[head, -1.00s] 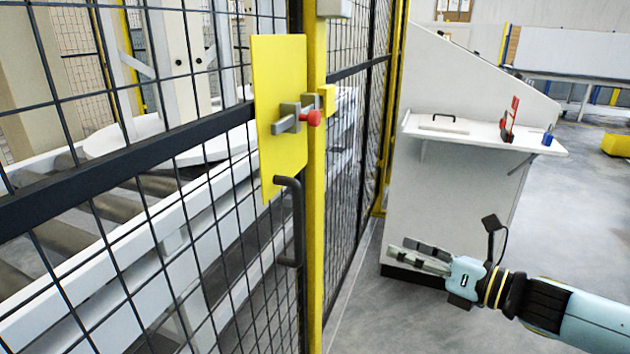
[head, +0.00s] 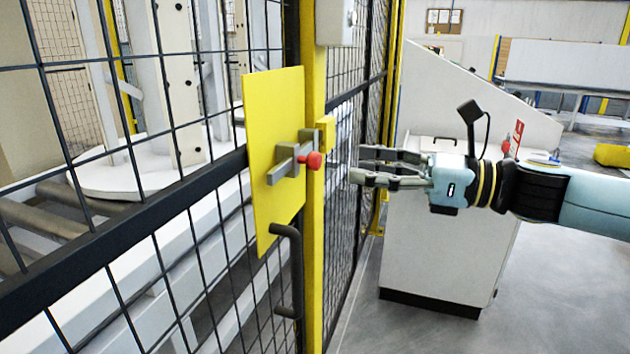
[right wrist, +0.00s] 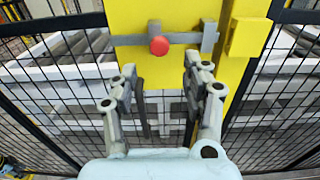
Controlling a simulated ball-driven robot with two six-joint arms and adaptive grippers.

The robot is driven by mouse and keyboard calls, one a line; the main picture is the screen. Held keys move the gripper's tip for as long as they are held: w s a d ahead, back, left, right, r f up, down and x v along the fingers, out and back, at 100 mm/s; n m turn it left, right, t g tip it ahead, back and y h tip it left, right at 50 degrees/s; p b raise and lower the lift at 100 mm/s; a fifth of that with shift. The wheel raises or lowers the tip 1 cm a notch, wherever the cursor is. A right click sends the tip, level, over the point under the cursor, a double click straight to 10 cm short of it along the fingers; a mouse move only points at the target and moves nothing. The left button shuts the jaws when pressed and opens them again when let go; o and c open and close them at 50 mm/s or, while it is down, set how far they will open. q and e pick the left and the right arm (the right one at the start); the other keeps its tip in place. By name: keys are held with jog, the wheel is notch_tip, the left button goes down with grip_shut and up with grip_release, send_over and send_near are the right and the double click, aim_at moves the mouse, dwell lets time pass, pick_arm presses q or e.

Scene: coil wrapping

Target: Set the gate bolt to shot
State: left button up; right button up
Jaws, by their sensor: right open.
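The gate bolt is a grey bar (head: 283,168) with a red knob (head: 314,160), on a yellow plate (head: 262,215) on the mesh gate. In the right wrist view, the bar (right wrist: 128,40) runs sideways through grey guides, with the red knob (right wrist: 159,45) at its left guide. Its right end is near the right guide, short of the yellow keeper (right wrist: 246,37). The keeper also shows in the head view (head: 326,132). My right gripper (head: 357,164) is open and empty, right of the knob and apart from it. In the wrist view its fingers (right wrist: 163,95) are below the knob. My left gripper is out of view.
A yellow post (head: 315,250) stands beside the plate. A dark pull handle (head: 294,275) sticks out below the bolt. A grey box (head: 336,22) is higher on the post. A white cabinet (head: 430,255) stands behind my right arm. Floor in front is clear.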

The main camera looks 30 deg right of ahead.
aim_at(320, 162)
jog(key=w+a+b, duration=0.1)
jog(key=b, duration=0.1)
jog(key=w+b, duration=0.1)
jog(key=b, duration=0.1)
jog(key=shift+a+f, duration=0.4)
jog(key=shift+w+a+r, duration=0.65)
jog(key=shift+w+a, duration=0.1)
jog(key=shift+w, duration=0.05)
jog(key=shift+w+a+p, duration=0.25)
jog(key=shift+w+p, duration=0.05)
jog(key=shift+p, duration=0.05)
jog(key=shift+p+x, duration=0.5)
jog(key=shift+x, duration=0.35)
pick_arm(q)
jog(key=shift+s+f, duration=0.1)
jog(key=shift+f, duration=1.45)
pick_arm(e)
jog(key=shift+w+a+f, duration=0.2)
jog(key=shift+w+a, duration=0.15)
jog(key=shift+w, duration=0.05)
jog(key=shift+c, duration=0.2)
grip_shut()
